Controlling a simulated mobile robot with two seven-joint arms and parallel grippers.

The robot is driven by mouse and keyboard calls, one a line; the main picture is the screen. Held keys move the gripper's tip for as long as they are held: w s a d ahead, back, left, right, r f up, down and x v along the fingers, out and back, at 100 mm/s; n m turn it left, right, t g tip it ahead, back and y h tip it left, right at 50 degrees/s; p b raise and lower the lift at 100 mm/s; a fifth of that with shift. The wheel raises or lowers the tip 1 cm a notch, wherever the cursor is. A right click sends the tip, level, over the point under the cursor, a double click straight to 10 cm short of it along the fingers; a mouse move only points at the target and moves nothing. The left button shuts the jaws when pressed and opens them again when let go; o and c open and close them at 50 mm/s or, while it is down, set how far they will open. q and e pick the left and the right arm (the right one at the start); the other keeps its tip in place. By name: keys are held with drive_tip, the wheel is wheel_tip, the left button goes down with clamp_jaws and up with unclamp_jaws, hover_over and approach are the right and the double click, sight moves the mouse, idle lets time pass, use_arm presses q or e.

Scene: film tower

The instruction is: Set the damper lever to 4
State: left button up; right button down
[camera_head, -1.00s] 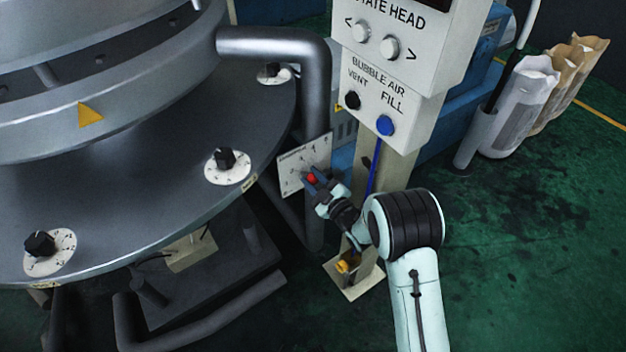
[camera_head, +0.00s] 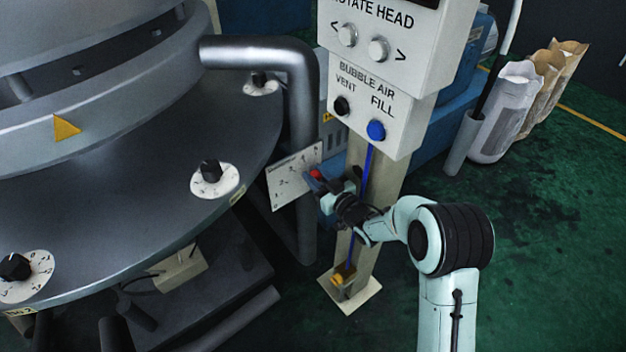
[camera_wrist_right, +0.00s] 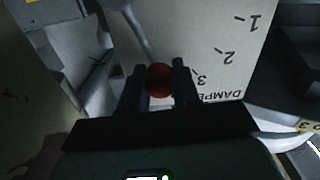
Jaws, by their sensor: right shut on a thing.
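The damper plate (camera_head: 284,184) is a pale panel with small dark numbers, standing beside the bent grey pipe. The wrist view shows the plate (camera_wrist_right: 205,30) close up, with 1, 2, 3 and part of the word DAMPER upside down; no 4 is readable there. The lever's red knob (camera_head: 316,174) is by the plate's right edge in the head view. My right gripper (camera_head: 319,178) is shut on this red knob (camera_wrist_right: 159,80), with one dark finger on each side. The grey lever rod (camera_wrist_right: 140,38) runs up from it. The number it points at cannot be told. My left gripper is not in view.
A control post with a button box (camera_head: 370,110) stands just behind my right gripper. The round grey machine table (camera_head: 120,150) with black dials is at left. Sacks (camera_head: 510,105) stand at back right. The green floor (camera_head: 550,240) at right is clear.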

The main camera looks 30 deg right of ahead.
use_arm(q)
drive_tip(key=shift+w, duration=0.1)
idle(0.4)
use_arm(e)
drive_tip(key=c, duration=0.8)
unclamp_jaws()
drive_tip(key=shift+s+d, duration=0.1)
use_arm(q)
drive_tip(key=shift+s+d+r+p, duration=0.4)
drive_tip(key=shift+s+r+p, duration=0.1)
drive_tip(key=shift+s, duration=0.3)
use_arm(e)
drive_tip(key=s, duration=0.8)
drive_tip(key=s+d, duration=0.1)
drive_tip(key=s, duration=0.4)
drive_tip(key=shift+s, duration=0.1)
